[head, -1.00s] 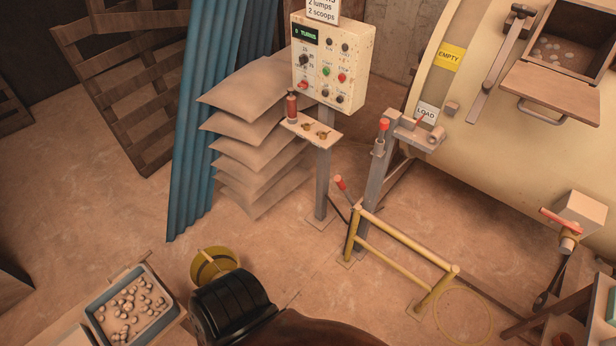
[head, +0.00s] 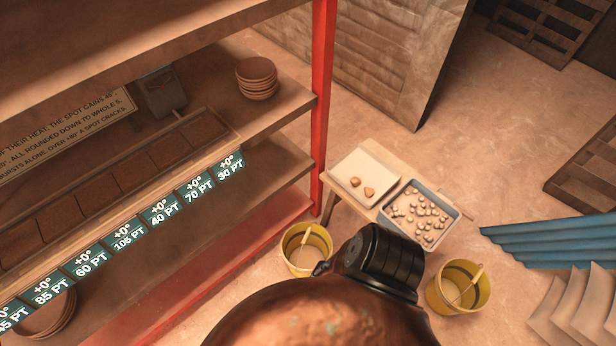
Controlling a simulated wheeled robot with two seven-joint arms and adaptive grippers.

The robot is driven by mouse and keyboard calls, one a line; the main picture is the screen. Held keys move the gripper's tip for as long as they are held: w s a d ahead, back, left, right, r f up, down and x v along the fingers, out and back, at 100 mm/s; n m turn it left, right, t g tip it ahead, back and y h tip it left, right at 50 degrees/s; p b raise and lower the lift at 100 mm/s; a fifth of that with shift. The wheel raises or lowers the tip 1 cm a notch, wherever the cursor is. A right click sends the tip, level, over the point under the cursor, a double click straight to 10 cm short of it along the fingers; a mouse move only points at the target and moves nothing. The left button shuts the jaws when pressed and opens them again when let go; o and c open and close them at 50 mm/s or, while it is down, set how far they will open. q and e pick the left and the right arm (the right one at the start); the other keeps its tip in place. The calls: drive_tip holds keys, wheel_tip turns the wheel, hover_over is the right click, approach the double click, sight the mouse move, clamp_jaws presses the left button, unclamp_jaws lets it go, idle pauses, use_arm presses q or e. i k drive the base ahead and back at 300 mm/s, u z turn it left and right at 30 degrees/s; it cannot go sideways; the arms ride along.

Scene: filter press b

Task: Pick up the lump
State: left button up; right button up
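Neither gripper can be made out in the head view. A dark ribbed part and a large brown rounded shape fill the bottom middle and hide the floor there.
Yellow buckets stand on the floor, one left (head: 305,250) and one right (head: 458,287). Blue corrugated sheets (head: 555,240) lie at right.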

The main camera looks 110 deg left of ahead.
sight(355, 182)
drive_tip(key=u, duration=3.15)
drive_tip(key=k, duration=0.1)
drive_tip(key=u, duration=0.35)
